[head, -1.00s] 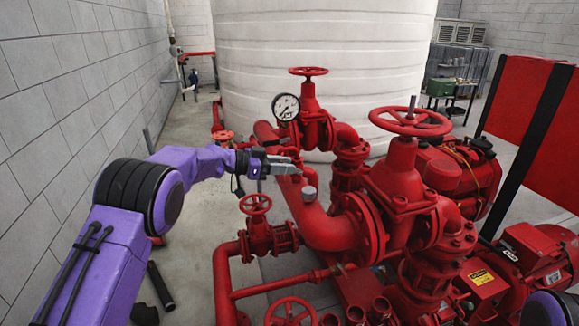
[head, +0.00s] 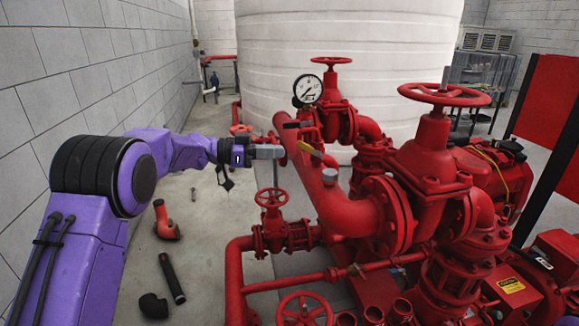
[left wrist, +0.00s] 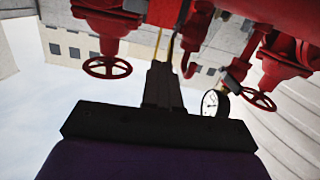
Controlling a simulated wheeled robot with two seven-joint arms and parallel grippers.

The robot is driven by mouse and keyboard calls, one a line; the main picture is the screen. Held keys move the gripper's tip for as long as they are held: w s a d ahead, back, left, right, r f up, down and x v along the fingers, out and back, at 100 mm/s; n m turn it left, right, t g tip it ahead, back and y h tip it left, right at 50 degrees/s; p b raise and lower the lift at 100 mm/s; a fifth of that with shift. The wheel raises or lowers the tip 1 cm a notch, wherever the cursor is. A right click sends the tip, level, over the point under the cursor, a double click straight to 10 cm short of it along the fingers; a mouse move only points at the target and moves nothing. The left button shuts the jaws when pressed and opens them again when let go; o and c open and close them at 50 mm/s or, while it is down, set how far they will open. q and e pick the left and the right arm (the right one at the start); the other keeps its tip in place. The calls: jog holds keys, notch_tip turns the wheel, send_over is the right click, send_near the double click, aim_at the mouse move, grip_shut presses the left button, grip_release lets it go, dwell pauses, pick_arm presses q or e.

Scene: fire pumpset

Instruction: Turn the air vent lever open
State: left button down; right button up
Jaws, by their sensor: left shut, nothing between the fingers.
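A small yellow lever (head: 309,149), which looks like the air vent lever, sits above the large red pipe (head: 345,208) in the head view. It slants down to the right. My left gripper (head: 279,152) is shut and empty, just left of the yellow lever, with a small gap seen in the picture. In the left wrist view the shut fingers (left wrist: 163,85) point towards red pipework, and a thin yellow strip shows beyond them. My right gripper is out of view.
A pressure gauge (head: 308,90) and red handwheel valves (head: 271,198) stand close around the gripper. A large white tank (head: 345,35) is behind. Loose pipe pieces (head: 172,278) lie on the floor. A grey block wall (head: 90,85) is at the left.

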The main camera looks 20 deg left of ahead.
aim_at(311, 150)
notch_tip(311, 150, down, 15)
jog(key=b, duration=1.1)
pick_arm(q)
jog(key=s+d+f+m+t+y, duration=0.2)
jog(key=f+m+t+y, duration=0.25)
jog(key=m, duration=0.65)
jog(key=s+d+f+m+t+y+p, duration=0.15)
jog(key=f+m+t+y, duration=0.35)
jog(key=m, duration=0.6)
jog(key=s+d+f+m+t+y, duration=0.1)
jog(key=s+f+m+t+y, duration=0.2)
jog(key=m+t+y, duration=0.55)
jog(key=w+d+r+m+g+h+p, duration=0.1)
jog(key=w+r+m+g+h+p, duration=0.1)
jog(key=w+r+p, duration=0.3)
jog(key=w+r+m, duration=0.1)
jog(key=w+r, duration=0.3)
jog(key=w, duration=0.1)
jog(key=shift+d, duration=0.3)
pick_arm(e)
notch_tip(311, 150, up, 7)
pick_arm(q)
jog(key=shift+w+f, duration=0.1)
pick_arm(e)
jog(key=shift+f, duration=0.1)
pick_arm(q)
jog(key=shift+h+p, duration=0.3)
jog(key=shift+p, duration=0.05)
